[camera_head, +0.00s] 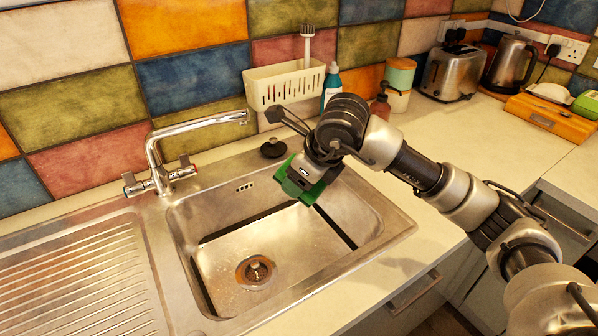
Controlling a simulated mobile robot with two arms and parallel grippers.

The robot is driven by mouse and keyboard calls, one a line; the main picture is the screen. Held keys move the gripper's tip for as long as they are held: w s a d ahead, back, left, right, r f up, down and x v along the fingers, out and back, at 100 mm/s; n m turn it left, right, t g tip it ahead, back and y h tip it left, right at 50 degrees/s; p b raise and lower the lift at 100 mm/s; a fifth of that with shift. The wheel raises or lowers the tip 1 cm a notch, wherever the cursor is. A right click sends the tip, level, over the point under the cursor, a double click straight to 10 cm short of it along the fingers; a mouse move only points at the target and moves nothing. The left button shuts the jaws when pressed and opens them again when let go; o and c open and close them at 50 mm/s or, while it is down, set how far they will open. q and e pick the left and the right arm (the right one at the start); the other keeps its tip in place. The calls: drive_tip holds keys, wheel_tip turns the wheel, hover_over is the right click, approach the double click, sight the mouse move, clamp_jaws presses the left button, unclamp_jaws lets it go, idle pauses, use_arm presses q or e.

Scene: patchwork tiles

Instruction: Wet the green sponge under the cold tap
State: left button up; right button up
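The green sponge (285,181) is at my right gripper (303,178), above the back right part of the sink basin (225,262). The gripper appears shut on it and hides part of it; the fingertips are hard to make out. The chrome tap (153,155) stands at the back left of the sink. Its spout points right and ends at the spout tip (244,117), left of the sponge. The tap has a left handle (137,185) and a right handle (184,170) with a small red mark. No water stream shows. My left gripper is out of view.
A ribbed drainer (75,290) lies left of the basin. A black plug (273,148) sits on the back rim. A white caddy (285,84), a blue bottle (331,82), a toaster (453,72) and a kettle (510,63) stand behind. The drain (255,270) is uncovered.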

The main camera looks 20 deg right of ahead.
drive_tip(key=shift+w+f, duration=0.15)
drive_tip(key=shift+w, duration=0.35)
drive_tip(key=w+a+f, duration=0.1)
drive_tip(key=w+a, duration=0.2)
drive_tip(key=w, duration=0.2)
drive_tip(key=w+a+f+b, duration=0.1)
drive_tip(key=w+a, duration=0.1)
drive_tip(key=w, duration=0.4)
drive_tip(key=shift+a+f, duration=0.25)
drive_tip(key=shift+a, duration=0.15)
drive_tip(key=shift+w, duration=0.15)
